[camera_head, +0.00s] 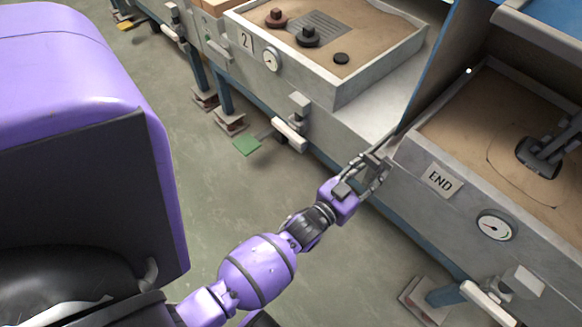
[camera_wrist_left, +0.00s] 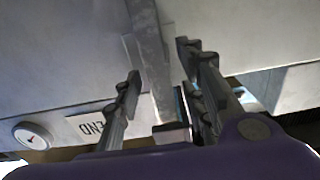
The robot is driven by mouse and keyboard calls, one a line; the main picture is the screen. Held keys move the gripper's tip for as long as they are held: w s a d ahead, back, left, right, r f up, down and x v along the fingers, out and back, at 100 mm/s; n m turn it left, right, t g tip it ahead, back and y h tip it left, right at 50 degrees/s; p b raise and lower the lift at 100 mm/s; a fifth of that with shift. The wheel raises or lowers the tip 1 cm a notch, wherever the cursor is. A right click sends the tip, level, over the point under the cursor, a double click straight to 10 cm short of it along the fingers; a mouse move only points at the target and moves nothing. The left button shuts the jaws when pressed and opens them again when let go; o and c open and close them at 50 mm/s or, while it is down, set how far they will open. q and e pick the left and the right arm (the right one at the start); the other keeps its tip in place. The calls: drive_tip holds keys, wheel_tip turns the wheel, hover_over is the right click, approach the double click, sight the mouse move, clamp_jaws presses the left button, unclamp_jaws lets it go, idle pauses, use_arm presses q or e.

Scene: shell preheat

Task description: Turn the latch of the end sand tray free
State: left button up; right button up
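The end sand tray (camera_head: 405,158) is a grey-walled box of brown sand with an END label (camera_head: 440,180). A pale latch-like block (camera_head: 522,281) with a light bar (camera_head: 488,301) is low on its front, cut by the picture's lower edge. My left gripper (camera_head: 376,168) is by the tray's left front corner, away from that block. In the left wrist view, its fingers (camera_wrist_left: 158,66) are apart, with a narrow pale bar or edge (camera_wrist_left: 148,50) seen between them; I cannot tell if they touch it. The END label shows upside down (camera_wrist_left: 92,124). My right gripper is not in view.
Tray 2 (camera_head: 345,95) holds several knobs and a ridged plate. A similar block (camera_head: 299,104) is on its front. A gauge (camera_head: 495,226) is on the end tray, and a dark object (camera_head: 545,152) lies in its sand. Floor (camera_head: 200,170) is open at left.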

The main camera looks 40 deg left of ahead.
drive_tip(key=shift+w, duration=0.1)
use_arm(q)
drive_tip(key=shift+c, duration=0.8)
clamp_jaws()
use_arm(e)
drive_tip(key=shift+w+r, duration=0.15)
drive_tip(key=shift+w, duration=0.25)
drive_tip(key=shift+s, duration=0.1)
